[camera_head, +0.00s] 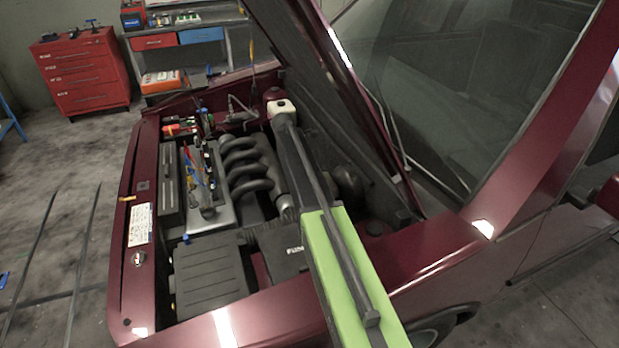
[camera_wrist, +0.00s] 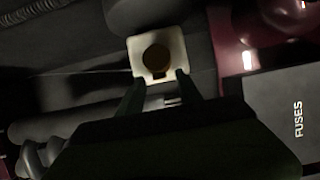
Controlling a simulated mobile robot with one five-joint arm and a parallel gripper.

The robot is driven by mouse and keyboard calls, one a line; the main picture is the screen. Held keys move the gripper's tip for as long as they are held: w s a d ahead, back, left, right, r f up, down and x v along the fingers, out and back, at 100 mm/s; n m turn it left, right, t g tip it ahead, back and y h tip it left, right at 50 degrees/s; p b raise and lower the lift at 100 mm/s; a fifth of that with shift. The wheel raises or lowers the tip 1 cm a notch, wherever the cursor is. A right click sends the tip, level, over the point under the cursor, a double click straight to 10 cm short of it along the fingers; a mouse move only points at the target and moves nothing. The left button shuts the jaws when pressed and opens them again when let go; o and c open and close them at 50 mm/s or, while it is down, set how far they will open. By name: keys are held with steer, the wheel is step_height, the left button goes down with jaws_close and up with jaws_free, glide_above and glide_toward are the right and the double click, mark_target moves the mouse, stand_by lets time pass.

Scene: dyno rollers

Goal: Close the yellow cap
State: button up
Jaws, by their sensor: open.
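In the wrist view a cream, squarish block (camera_wrist: 140,48) has a round, dark amber part (camera_wrist: 156,60) in its middle. I cannot tell whether this round part is the yellow cap or an opening. My gripper (camera_wrist: 157,80) is open, its two dark fingertips at the near corners of the block; contact is unclear. In the head view the pale block (camera_head: 283,105) shows just beyond the far end of my arm, deep in the engine bay. My fingers there are hidden or too dark to tell apart.
My arm reaches over the maroon fender (camera_head: 430,262) into the bay. The raised hood (camera_head: 310,75) stands close to its right. Intake pipes (camera_head: 245,165) and the battery box (camera_head: 207,270) lie left. A fuse box (camera_wrist: 285,120) is at the wrist view's right.

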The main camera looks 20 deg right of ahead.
steer(key=shift+r, duration=0.1)
jaws_close()
steer(key=a+f+b, duration=0.1)
steer(key=b, duration=0.1)
steer(key=a+f+h+b, duration=0.1)
steer(key=shift+f+b, duration=0.3)
steer(key=shift+b, duration=0.05)
jaws_free()
